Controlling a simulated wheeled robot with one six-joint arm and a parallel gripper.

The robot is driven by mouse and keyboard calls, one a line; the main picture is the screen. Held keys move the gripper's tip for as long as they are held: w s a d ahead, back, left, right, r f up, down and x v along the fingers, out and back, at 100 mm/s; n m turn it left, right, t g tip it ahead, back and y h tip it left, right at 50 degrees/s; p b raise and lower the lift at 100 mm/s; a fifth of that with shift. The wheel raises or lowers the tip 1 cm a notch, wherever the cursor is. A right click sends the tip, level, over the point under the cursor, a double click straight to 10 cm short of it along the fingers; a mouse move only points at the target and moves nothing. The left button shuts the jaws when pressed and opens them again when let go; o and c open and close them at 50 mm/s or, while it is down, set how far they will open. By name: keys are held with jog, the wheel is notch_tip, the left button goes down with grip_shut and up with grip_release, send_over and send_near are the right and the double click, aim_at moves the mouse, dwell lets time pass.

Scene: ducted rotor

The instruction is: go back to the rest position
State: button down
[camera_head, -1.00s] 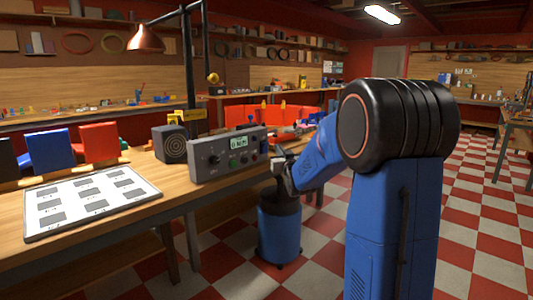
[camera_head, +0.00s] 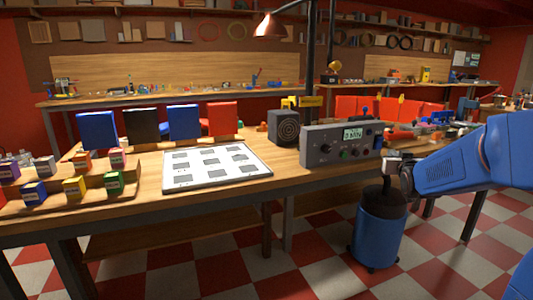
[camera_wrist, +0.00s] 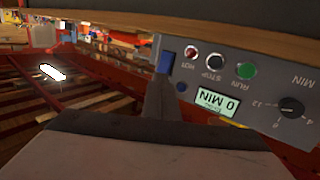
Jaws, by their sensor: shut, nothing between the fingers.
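My gripper (camera_head: 392,166) is at the right end of the grey control box, off the front edge of the workbench (camera_head: 290,184) and above a blue bin. Its fingers are shut with nothing between them. In the wrist view the dark closed fingers (camera_wrist: 160,95) point toward the control box, which appears upside down. My blue arm reaches in from the right edge of the head view. The control box (camera_head: 318,151) has a display reading 0 MIN, coloured buttons and a dial. A dark box with a round ringed grille (camera_head: 287,129) stands beside it.
A white board with grey patches (camera_head: 265,175) lies on the bench. Several small labelled boxes (camera_head: 75,188) stand at left, with coloured panels (camera_head: 183,121) behind. The blue bin (camera_head: 376,235) stands on the chequered floor below my gripper. A lamp (camera_head: 265,25) hangs above.

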jog(key=s+a+f+g+y, duration=0.1)
jog(key=s+a+f+g, duration=0.3)
jog(key=s, duration=1.1)
jog(key=s+a+f+n+g+y, duration=0.1)
jog(key=s+a+f+g, duration=0.3)
jog(key=s, duration=1.1)
jog(key=s+a+f+n+g+y, duration=0.1)
jog(key=s+a+f+g, duration=0.3)
jog(key=s+a+f, duration=0.4)
jog(key=s+a, duration=0.1)
jog(key=s, duration=0.6)
jog(key=shift+s+a+f+y, duration=0.15)
jog(key=shift+s+a+y, duration=0.1)
jog(key=shift+a+y, duration=0.1)
